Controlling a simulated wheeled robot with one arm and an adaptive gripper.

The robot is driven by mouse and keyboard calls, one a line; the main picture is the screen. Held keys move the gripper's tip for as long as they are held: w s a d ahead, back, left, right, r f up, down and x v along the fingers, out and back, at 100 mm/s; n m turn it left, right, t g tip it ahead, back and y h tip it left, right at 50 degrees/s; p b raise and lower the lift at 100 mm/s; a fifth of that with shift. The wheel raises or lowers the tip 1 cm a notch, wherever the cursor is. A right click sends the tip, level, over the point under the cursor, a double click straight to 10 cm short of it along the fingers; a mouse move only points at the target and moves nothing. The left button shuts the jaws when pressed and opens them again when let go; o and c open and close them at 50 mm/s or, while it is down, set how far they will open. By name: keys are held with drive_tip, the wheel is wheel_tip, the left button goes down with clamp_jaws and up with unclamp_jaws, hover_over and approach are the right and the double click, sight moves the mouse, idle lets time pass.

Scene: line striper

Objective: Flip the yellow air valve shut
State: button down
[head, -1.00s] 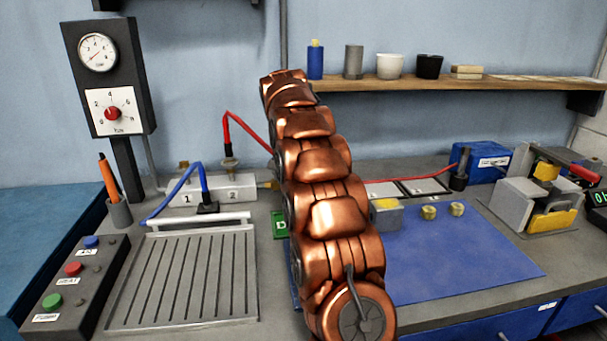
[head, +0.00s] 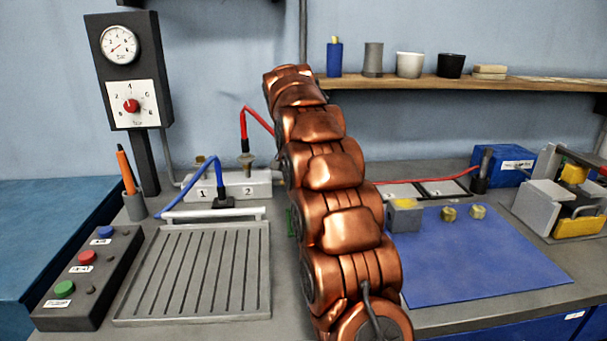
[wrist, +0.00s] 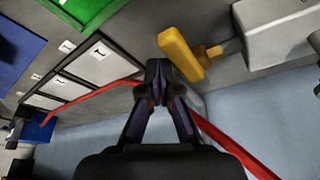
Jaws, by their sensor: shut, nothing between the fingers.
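The yellow air valve lever (wrist: 178,52) shows in the wrist view, just right of my fingertips. It slants from upper left to lower right. A brass stem (wrist: 214,50) joins its side to a pale grey block (wrist: 280,28). My gripper (wrist: 157,68) is shut and empty, its tips close beside the lever; I cannot tell whether they touch it. In the head view my copper arm hides the valve and my gripper. The white manifold block (head: 228,187), marked 1 and 2, shows left of the arm.
A red hose (wrist: 225,140) runs behind my fingers. Left of my arm are a blue hose (head: 180,208), a grooved grey tray (head: 200,275) and a button box (head: 85,278). A gauge post (head: 130,75) stands behind. A blue mat (head: 480,260) lies right.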

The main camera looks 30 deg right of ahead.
drive_tip(key=shift+w+a, duration=0.2)
drive_tip(key=shift+a, duration=0.35)
drive_tip(key=shift+s+d, duration=0.35)
drive_tip(key=shift+d, duration=0.35)
drive_tip(key=d, duration=0.1)
drive_tip(key=s+d, duration=0.1)
drive_tip(key=shift+s+d+p, duration=0.1)
drive_tip(key=shift+d+p, duration=0.2)
wheel_tip(320, 180, up, 10)
drive_tip(key=w+a+p, duration=0.1)
drive_tip(key=a+p, duration=0.1)
drive_tip(key=p, duration=0.3)
drive_tip(key=shift+a+f+p, duration=0.2)
drive_tip(key=shift+f+p, duration=0.05)
drive_tip(key=shift+p, duration=0.15)
drive_tip(key=shift+a, duration=0.1)
